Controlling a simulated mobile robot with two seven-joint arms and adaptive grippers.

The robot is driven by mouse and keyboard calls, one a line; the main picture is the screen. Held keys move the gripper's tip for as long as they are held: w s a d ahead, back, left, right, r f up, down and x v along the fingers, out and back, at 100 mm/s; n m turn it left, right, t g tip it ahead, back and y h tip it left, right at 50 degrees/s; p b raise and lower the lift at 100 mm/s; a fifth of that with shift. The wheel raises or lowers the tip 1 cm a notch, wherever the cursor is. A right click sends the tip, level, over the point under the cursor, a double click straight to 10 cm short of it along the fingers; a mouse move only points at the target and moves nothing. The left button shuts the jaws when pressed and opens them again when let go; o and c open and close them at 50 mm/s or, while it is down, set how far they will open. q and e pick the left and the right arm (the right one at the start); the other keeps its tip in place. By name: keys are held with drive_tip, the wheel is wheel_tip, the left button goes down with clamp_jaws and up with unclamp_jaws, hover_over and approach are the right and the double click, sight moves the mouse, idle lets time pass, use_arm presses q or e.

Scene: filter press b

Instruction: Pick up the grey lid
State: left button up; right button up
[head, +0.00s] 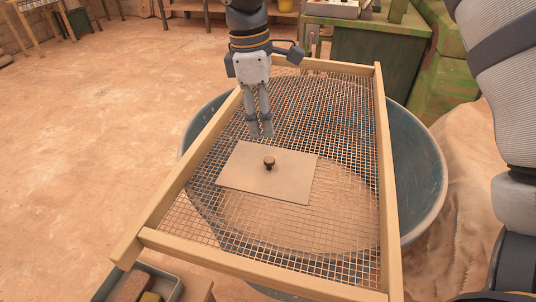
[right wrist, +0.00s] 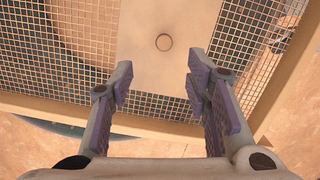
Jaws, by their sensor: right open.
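The grey lid (head: 240,172) is a flat, pale square plate with a dark round knob (head: 269,162) in its middle. It lies on the wire mesh of a wooden-framed screen (head: 378,160). My right gripper (head: 260,134) points down just beyond the lid's far edge, apart from the knob. My left gripper is not in view.
The screen rests over a round blue-green tub (head: 424,180). A small tray with blocks (head: 165,281) stands at the lower left. A green bench (head: 375,60) stands behind. The floor (head: 80,150) at left is clear.

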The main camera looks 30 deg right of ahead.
sight(269, 159)
drive_tip(key=f, duration=0.7)
drive_tip(key=s+f, duration=0.1)
drive_tip(key=f, duration=0.2)
drive_tip(key=shift+s+d+f, duration=0.1)
drive_tip(key=shift+d+f, duration=0.2)
drive_tip(key=shift+d, duration=0.05)
clamp_jaws()
